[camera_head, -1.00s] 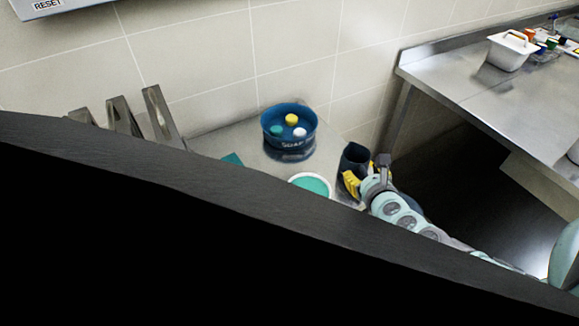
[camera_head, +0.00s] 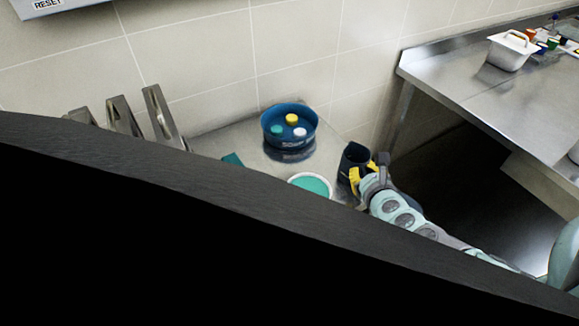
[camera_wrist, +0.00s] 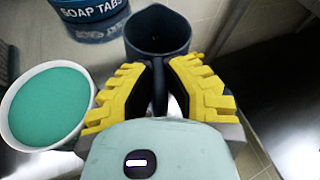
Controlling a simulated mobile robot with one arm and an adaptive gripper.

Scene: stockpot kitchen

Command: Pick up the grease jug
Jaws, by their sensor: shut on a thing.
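The grease jug (camera_head: 354,160) is a dark navy, open-topped jug at the right end of the steel counter in the head view. It also shows at the top middle of the wrist view (camera_wrist: 158,35), upright, with its handle towards me. My gripper (camera_wrist: 160,88) has yellow ridged fingers, one on each side of the handle, and is shut on it. In the head view my gripper (camera_head: 362,175) is at the jug's near right side. The jug's base is hidden, so I cannot tell whether it touches the counter.
A blue soap tabs tub (camera_head: 289,143) stands back left of the jug. A white-rimmed tub of green stuff (camera_head: 311,186) is just left of it. A tiled wall (camera_head: 220,50) is behind. A dark gap lies right, before another steel table (camera_head: 480,90). A dark edge hides the foreground.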

